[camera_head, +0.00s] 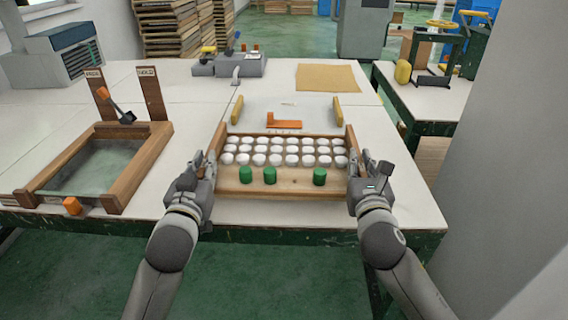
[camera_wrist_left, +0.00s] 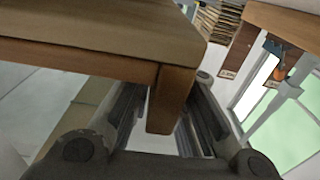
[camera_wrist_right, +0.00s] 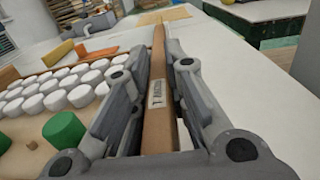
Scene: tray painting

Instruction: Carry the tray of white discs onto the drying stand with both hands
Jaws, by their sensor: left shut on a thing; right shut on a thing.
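A wooden tray (camera_head: 290,181) with rows of white discs (camera_head: 285,150) and several green cylinders (camera_head: 270,175) sits at the front of the white table. My left gripper (camera_head: 205,172) is shut on the tray at its left side; in the left wrist view a wooden part of it (camera_wrist_left: 168,95) is between the fingers. My right gripper (camera_head: 364,172) is shut on the tray's right side wall; the right wrist view shows that labelled wall (camera_wrist_right: 158,105) between its fingers. I cannot tell whether the tray touches the table. I cannot tell which thing is the drying stand.
A wooden frame with a screen (camera_head: 146,172) and two uprights lies left of the tray. Yellow bars (camera_head: 237,109) and an orange block (camera_head: 284,124) are just behind the tray. A brown sheet (camera_head: 327,78) and a grey device (camera_head: 240,66) lie farther back. A second table (camera_head: 430,103) is at right.

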